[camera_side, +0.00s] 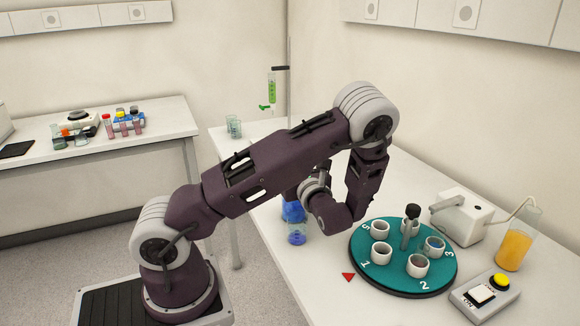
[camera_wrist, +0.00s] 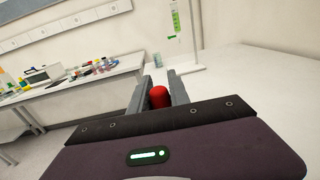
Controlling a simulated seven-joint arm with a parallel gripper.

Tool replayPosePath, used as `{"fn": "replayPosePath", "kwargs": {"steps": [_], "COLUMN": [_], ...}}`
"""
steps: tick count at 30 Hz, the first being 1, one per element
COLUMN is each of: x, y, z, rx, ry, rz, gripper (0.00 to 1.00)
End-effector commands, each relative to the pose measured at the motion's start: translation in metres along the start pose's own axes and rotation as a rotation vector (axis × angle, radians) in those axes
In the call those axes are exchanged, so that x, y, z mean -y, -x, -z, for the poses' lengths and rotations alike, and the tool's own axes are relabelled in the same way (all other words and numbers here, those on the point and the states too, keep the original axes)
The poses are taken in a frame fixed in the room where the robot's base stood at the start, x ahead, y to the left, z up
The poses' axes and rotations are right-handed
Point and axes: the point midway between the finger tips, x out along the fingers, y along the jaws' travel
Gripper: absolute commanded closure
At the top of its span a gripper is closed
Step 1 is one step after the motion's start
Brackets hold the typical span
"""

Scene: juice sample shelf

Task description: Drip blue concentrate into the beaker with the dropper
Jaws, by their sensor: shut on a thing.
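In the wrist view, my gripper (camera_wrist: 159,84) is shut on a red rounded piece (camera_wrist: 159,98), which looks like the dropper's bulb. The rest of the dropper is hidden. In the side view, my arm covers the gripper's fingers, so the dropper's tip cannot be seen. A small clear beaker (camera_side: 297,236) with blue in it stands on the bench below my wrist. A blue-filled vessel (camera_side: 291,212) is just behind it, partly covered by my arm. I cannot tell whether the dropper's tip is over either one.
A teal numbered turntable (camera_side: 365,266) with several white cups stands right of the beaker. A green-marked tube (camera_side: 272,90) hangs on a stand at the back.

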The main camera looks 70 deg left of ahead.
Motion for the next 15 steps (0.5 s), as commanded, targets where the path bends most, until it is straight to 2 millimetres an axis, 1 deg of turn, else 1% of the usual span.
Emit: {"fn": "replayPosePath", "kwargs": {"steps": [3,15], "x": [0.000,0.000], "y": [0.000,0.000], "z": [-0.016,-0.069], "rx": [0.000,0.000], "ry": [0.004,0.005], "rz": [0.001,0.001], "gripper": [0.94,0.94]}}
